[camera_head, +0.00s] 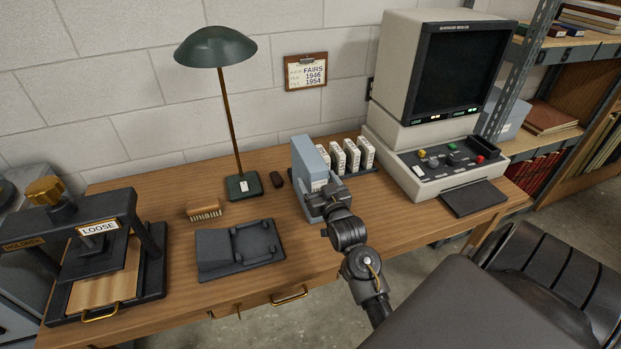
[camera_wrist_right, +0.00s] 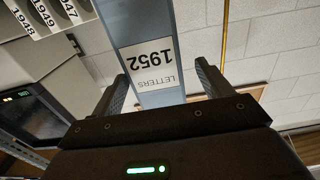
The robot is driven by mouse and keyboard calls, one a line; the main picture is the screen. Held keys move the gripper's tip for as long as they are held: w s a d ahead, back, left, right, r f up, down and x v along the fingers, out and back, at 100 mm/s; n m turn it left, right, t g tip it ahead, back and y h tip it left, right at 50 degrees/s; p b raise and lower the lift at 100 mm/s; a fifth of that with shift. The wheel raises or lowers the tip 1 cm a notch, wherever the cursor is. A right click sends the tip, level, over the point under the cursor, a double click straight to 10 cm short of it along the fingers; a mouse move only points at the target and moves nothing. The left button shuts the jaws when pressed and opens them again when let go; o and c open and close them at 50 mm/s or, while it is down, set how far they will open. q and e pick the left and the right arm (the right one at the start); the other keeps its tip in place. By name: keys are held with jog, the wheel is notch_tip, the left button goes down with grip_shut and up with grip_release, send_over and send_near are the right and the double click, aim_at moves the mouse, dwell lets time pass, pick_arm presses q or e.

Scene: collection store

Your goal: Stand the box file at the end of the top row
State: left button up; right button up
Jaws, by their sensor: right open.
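The blue-grey box file (camera_head: 307,158) stands upright on the desk, at the left end of a row of white boxes (camera_head: 350,153). In the right wrist view the box file (camera_wrist_right: 140,25) shows a white label reading LETTERS 1952. My right gripper (camera_head: 322,199) is at the front of the box file, low down. In the right wrist view its fingers (camera_wrist_right: 162,82) are open, one on each side of the box file's front, with gaps visible. The box file's base is partly hidden by the gripper. My left gripper is not in view.
The white boxes stand on a dark base (camera_head: 370,172). A green lamp (camera_head: 244,186), a brush (camera_head: 204,209) and a dark cradle (camera_head: 240,249) lie to the left. A reader machine (camera_head: 435,150) stands right, a press (camera_head: 105,255) far left.

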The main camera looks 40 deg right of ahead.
jog(key=x, duration=0.3)
jog(key=p+x, duration=0.1)
jog(key=shift+w+d+f, duration=0.2)
jog(key=shift+d+f, duration=0.1)
jog(key=shift+f, duration=0.05)
grip_shut()
jog(key=shift+r, duration=0.1)
